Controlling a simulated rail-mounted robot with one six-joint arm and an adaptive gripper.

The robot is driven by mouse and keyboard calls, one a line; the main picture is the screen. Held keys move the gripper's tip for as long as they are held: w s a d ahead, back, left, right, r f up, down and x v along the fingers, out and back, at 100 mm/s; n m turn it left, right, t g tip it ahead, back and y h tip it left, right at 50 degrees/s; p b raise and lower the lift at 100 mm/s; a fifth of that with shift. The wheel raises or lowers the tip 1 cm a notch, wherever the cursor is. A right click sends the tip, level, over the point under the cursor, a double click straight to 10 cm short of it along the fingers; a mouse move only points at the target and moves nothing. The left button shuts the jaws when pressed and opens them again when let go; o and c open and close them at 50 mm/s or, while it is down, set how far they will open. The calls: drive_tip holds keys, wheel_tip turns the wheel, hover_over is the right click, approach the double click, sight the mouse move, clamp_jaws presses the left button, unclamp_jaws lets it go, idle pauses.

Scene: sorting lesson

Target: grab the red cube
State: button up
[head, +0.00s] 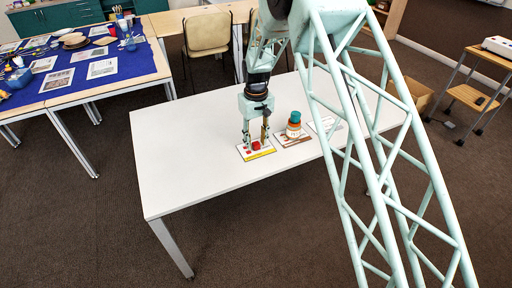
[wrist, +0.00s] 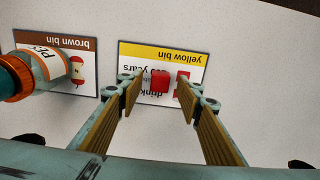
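The red cube (head: 256,145) is on the yellow-bin card (head: 246,157) on the white table. In the wrist view the red cube (wrist: 160,84) shows between the tips of my two fingers, with a gap on both sides. My gripper (head: 255,141) points down over the card and is open. In the wrist view my gripper (wrist: 160,92) holds nothing. The yellow-bin card (wrist: 163,53) shows upside down, with another red patch partly behind the right finger. I cannot tell the exact height of the fingertips above the card.
A brown-bin card (head: 290,141) lies right of the gripper, with a white, orange and teal jar (head: 294,124) on it. Another card (head: 322,126) lies farther right. The white table's left part (head: 185,150) is clear. A blue-covered table (head: 70,80) stands behind left.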

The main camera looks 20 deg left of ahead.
sight(256, 143)
drive_tip(key=shift+c, duration=0.3)
drive_tip(key=c, duration=0.7)
drive_tip(key=shift+r, duration=0.1)
drive_tip(key=shift+c, duration=0.2)
drive_tip(key=shift+r+p, duration=0.45)
drive_tip(key=shift+r, duration=1.15)
drive_tip(key=shift+s+r, duration=0.15)
drive_tip(key=shift+s, duration=0.05)
drive_tip(key=s+d, duration=0.1)
drive_tip(key=s, duration=0.4)
drive_tip(key=s+d+r+p, duration=0.1)
drive_tip(key=s+d, duration=0.1)
drive_tip(key=s, duration=0.3)
drive_tip(key=s+d, duration=0.2)
drive_tip(key=s, duration=0.2)
drive_tip(key=shift+s+r+p, duration=0.2)
drive_tip(key=shift+s+p, duration=0.15)
drive_tip(key=shift+s, duration=0.05)
